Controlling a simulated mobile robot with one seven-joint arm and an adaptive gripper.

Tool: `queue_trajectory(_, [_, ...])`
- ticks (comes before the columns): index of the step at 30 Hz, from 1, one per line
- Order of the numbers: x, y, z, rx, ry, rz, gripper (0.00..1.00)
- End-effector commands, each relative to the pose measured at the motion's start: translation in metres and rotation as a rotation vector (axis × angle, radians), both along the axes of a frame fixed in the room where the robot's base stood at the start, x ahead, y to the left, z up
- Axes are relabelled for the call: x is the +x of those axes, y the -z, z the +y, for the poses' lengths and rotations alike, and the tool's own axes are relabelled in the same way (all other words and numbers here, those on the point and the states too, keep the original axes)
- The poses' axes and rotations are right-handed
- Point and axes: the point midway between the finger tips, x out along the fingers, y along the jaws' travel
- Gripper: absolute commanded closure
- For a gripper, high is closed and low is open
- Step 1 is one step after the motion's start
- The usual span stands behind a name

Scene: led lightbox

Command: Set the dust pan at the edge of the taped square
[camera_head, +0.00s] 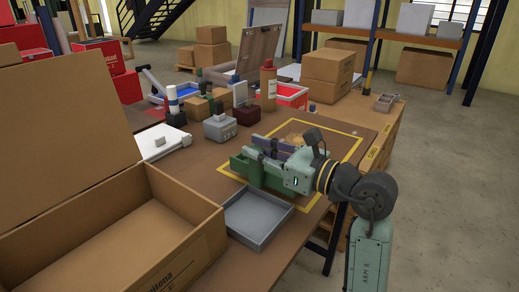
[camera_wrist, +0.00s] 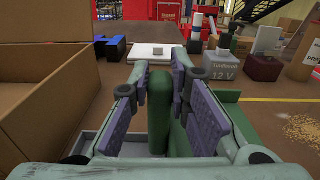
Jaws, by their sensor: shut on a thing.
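The green dust pan (camera_head: 262,178) is at the left part of the yellow taped square (camera_head: 335,129) on the brown workbench. My gripper (camera_head: 270,148) is shut on its upright green handle. In the wrist view the handle (camera_wrist: 160,112) stands between the purple pads of my gripper (camera_wrist: 158,82). Part of the pan is hidden behind my fingers and wrist. I cannot tell whether its underside touches the bench. A pile of tan grains (camera_wrist: 303,130) lies inside the square.
A shallow grey tray (camera_head: 258,216) stands just in front of the square. A large open cardboard box (camera_head: 110,235) fills the left front.

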Motion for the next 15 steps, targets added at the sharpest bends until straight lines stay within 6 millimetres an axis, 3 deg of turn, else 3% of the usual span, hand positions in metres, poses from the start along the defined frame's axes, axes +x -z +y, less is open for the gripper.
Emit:
queue_trajectory(3, [0.021,-0.001,-0.001,0.003,-0.001,0.000,1.00])
queue_trajectory(10, [0.041,0.002,-0.001,0.001,-0.001,-0.001,1.00])
queue_trajectory(15, [0.039,0.027,-0.002,0.004,0.001,0.002,1.00])
